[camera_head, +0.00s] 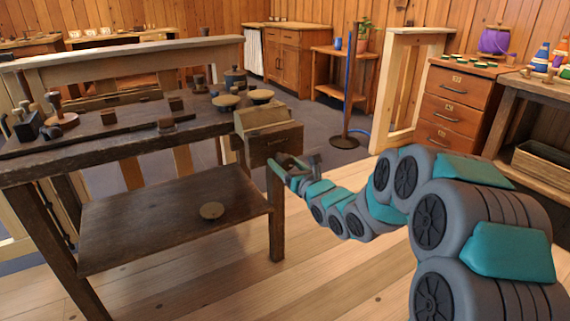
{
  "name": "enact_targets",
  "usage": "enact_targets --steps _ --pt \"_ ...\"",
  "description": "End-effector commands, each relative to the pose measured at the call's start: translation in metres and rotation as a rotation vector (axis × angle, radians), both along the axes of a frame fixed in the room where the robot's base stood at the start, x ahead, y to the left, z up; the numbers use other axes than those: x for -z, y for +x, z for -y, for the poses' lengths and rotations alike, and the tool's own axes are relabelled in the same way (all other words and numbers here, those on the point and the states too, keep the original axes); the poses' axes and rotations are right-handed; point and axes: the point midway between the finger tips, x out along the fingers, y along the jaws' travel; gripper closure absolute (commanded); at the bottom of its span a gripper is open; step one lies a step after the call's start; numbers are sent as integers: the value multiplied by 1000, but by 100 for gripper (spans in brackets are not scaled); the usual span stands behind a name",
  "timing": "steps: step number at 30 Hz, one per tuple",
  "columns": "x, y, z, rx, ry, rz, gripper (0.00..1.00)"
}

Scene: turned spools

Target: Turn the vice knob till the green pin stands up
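The dark wooden workbench (125,137) stands at the left. A pale wooden block (262,117) sits at its right end, above a darker block (262,146) with a small handle-like part on its face; this looks like the vice. My gripper (299,164) is just right of and slightly below that darker block, small in the view. I cannot tell whether it touches it. Its fingers are too small and overlapped to tell open from shut. I cannot make out the vice knob or a green pin; they may be hidden by my gripper.
Small wooden pieces and a lidded pot (235,76) stand on the bench top. A round disc (212,211) lies on the lower shelf. A thin post (349,90) and a pale wooden frame (401,85) stand behind my arm. Floor before the bench is clear.

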Motion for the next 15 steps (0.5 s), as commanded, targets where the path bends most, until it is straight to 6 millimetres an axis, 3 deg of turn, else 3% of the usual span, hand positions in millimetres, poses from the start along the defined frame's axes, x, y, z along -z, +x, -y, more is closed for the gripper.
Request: enact_targets --steps 2,15 --pt "0 0 0 0 0 0 37" --pt "0 0 0 0 0 0 86"
